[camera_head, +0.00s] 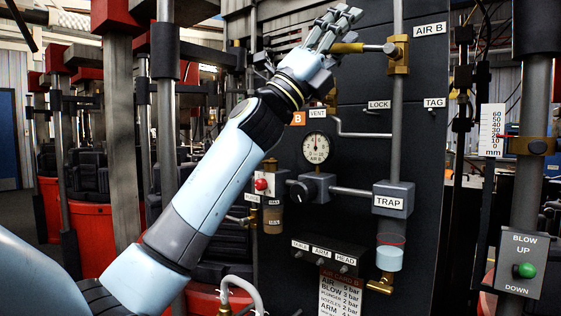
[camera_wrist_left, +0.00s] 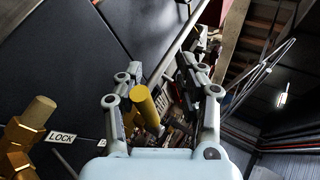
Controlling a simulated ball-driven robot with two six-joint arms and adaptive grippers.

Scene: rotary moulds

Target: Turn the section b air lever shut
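The section b air lever (camera_head: 347,47) is a yellow handle lying level, pointing left from a brass valve (camera_head: 398,55) on the vertical pipe under the AIR B label (camera_head: 429,29). My left gripper (camera_head: 337,22) is at the lever's free end, and its fingers hide part of that end. In the left wrist view the yellow handle (camera_wrist_left: 147,108) lies between the open fingers (camera_wrist_left: 160,72), close to the left one, with a clear gap to the right one. I cannot tell whether it touches. My right gripper is not in view.
The dark panel (camera_head: 360,100) lies behind the lever. It carries a gauge (camera_head: 317,147), a LOCK label (camera_head: 379,105) and a TRAP box (camera_head: 393,199). A BLOW UP/DOWN box (camera_head: 521,264) stands at right. Pipes and red machine parts crowd the left.

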